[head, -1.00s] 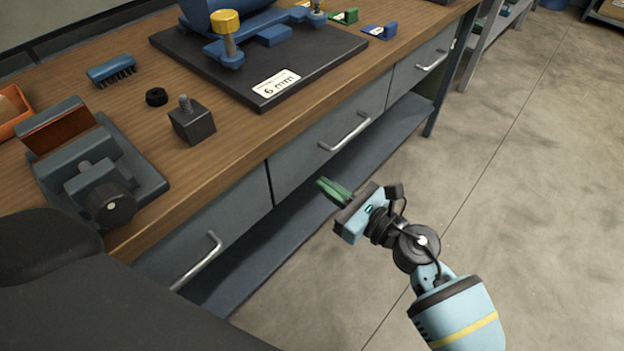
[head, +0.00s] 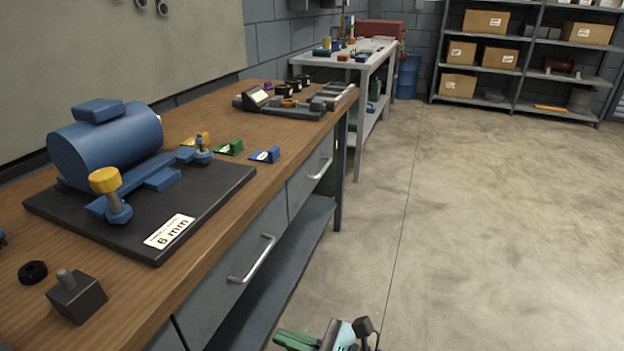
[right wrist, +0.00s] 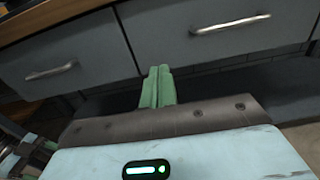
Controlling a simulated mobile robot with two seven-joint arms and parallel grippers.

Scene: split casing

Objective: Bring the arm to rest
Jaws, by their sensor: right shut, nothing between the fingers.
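My right gripper (head: 296,341) shows at the bottom edge of the head view, in front of the workbench's drawers and apart from them. Its green fingers also show in the right wrist view (right wrist: 157,88), closed together with nothing between them. Behind them in that view are the grey drawer fronts and their metal handles. Most of my right arm is below the head view. My left gripper is not in view.
The wooden workbench (head: 232,196) carries a blue motor (head: 105,142) on a black plate, a dark block with a stud (head: 77,297) and a black ring (head: 32,272). A drawer handle (head: 252,260) sticks out near my right gripper. The concrete floor (head: 490,220) at right is clear.

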